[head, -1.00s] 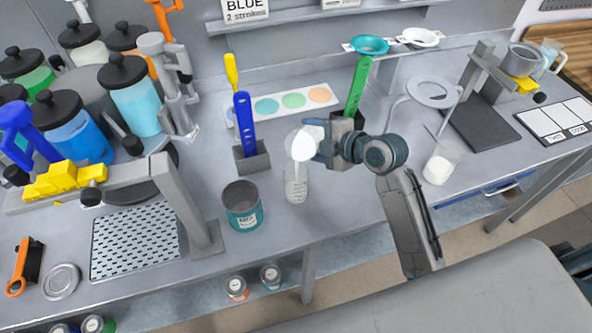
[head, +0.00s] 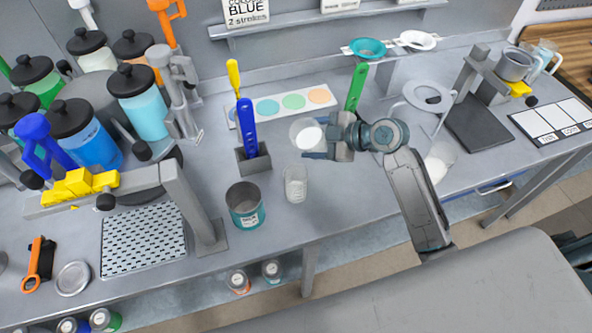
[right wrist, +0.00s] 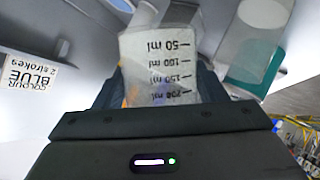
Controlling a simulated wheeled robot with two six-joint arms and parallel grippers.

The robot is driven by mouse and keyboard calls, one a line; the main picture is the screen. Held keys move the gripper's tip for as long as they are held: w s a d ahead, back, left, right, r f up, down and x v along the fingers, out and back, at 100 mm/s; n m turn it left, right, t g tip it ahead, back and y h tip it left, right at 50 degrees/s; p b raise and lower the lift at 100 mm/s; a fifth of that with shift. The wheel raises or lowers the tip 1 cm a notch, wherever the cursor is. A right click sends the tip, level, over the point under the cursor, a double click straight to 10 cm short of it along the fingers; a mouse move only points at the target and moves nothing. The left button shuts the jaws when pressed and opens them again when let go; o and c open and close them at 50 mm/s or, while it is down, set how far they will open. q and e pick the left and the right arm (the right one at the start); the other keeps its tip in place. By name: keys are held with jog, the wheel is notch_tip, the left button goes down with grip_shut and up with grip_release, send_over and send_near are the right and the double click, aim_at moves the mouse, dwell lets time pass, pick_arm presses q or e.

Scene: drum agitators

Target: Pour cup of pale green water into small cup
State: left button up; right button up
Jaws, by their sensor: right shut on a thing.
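My right gripper (head: 322,142) is shut on a clear cup (head: 303,128) with pale, nearly white contents; no green tint is plain. The cup is above the table, behind and slightly right of the small clear cup (head: 296,184), and apart from it in the picture. In the right wrist view the held cup (right wrist: 160,62) sits between the fingers and shows black marks from 50 ml up to about 200 ml. The small cup stands upright on the table; its fill level is hard to tell. My left gripper is not in view.
A grey-teal can (head: 245,208) stands just left of the small cup. A holder (head: 252,162) with a blue tool is behind it. A colour card (head: 285,103) lies farther back. Another clear cup (head: 442,158) is partly behind my right arm. Bare table lies right of the small cup.

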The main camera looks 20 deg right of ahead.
jog(key=shift+w+d+f+m+g+b, duration=0.2)
jog(key=shift+w+f+m+g+b, duration=0.1)
jog(key=shift+f, duration=0.2)
jog(key=shift+m+g+y, duration=0.5)
jog(key=shift+m+y, duration=0.3)
jog(key=f+b, duration=0.3)
jog(key=f, duration=0.1)
jog(key=w+d+f+b, duration=0.1)
jog(key=f+b, duration=0.1)
jog(key=f, duration=0.1)
jog(key=shift+b, duration=0.3)
jog(key=shift+w+d+f+b, duration=0.15)
jog(key=shift+f+b, duration=0.1)
jog(key=shift+b, duration=0.05)
jog(key=shift+w+d+f+m+g+y, duration=0.2)
jog(key=shift+m+g+y, duration=0.25)
jog(key=shift+m, duration=0.35)
jog(key=shift+r+y, duration=0.1)
jog(key=shift+y, duration=0.15)
